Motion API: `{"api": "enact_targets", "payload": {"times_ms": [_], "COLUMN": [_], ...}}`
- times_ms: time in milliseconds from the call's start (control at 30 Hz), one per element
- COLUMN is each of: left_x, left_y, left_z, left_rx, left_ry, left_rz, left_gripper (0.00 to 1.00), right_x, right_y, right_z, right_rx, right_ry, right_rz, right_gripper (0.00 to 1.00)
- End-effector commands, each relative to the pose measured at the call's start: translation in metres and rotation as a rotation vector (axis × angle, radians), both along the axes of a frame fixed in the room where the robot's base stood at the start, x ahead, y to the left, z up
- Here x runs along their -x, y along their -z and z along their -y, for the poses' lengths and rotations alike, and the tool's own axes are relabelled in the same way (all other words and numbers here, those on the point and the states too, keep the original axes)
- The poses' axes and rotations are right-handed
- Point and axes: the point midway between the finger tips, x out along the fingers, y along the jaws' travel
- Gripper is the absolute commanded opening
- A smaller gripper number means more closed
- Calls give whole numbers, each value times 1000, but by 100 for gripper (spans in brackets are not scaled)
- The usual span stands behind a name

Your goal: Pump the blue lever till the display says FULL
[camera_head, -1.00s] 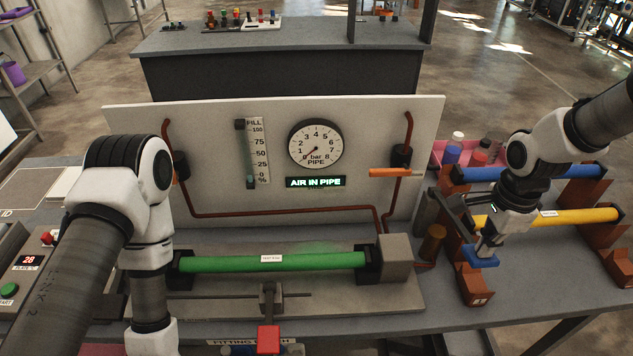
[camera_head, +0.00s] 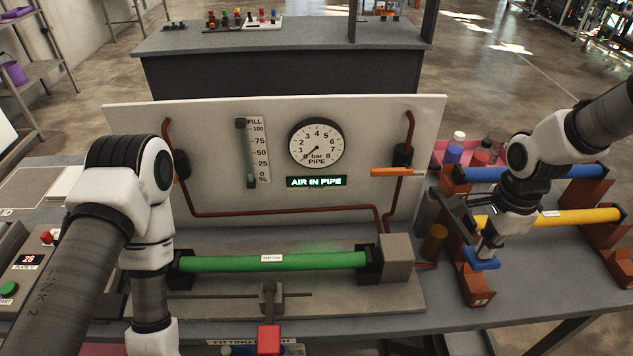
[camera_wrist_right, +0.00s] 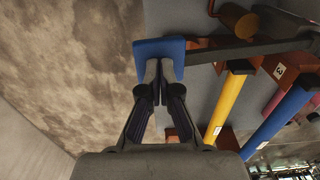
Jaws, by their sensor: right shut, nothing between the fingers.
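The blue lever handle (camera_head: 482,259) is at the end of a dark lever arm (camera_head: 458,222), right of the test bench. My right gripper (camera_wrist_right: 160,75) is shut and empty, its fingertips at the blue handle (camera_wrist_right: 148,50); in the head view it is right over the handle. Whether they touch, I cannot tell. The display (camera_head: 316,182) reads AIR IN PIPE. The pressure gauge (camera_head: 316,145) has its needle near the low end. The fill tube (camera_head: 248,155) stands beside a percent scale; its level is hard to read. My left arm comes in, but its gripper is outside the view.
A green pipe (camera_head: 315,262) lies clamped on the bench. Blue (camera_head: 580,172) and yellow (camera_head: 575,217) pipes rest on brown racks close to my right arm. An orange valve handle (camera_head: 391,172) sticks out at the panel's right. A pink tray (camera_head: 438,152) holds bottles.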

Motion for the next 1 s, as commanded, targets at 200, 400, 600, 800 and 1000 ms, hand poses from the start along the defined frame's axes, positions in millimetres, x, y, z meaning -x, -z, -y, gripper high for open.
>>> {"api": "enact_targets", "payload": {"times_ms": [200,400,600,800,1000], "left_x": [0,0,0,0,0], "left_y": [28,48,69,75,74], "left_z": [0,0,0,0,0], "left_rx": [0,0,0,0,0], "left_ry": [0,0,0,0,0], "left_rz": [0,0,0,0,0], "left_gripper": [0,0,0,0,0], "right_x": [2,3,4,4,4], "right_y": [36,65,93,103,102], "right_z": [0,0,0,0,0], "right_rx": [-1,-1,-1,-1,-1], "right_ry": [0,0,0,0,0], "right_rz": [-2,-2,-1,-2,-1], "right_gripper": [0,0,0,0,0]}}
